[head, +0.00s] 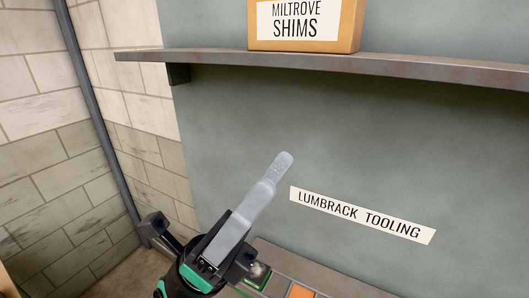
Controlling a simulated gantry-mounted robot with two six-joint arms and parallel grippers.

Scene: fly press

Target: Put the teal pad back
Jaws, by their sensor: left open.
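My left gripper (281,164) reaches up from the bottom of the head view in front of the grey-green wall panel. It is open, though its long grey fingers nearly overlap from this angle. Nothing shows between them. I cannot make out the teal pad for certain. A small green-edged patch (262,278) shows low beside the gripper, partly hidden by it and too small to identify. My right gripper is not in view.
A metal shelf (400,66) crosses the top and holds a box (349,27) labelled "MILTROVE SHIMS". A "LUMBRACK TOOLING" label (362,214) is on the panel. Below is a ledge (318,279) with an orange square (300,292). A pipe (100,118) runs along the block wall at left.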

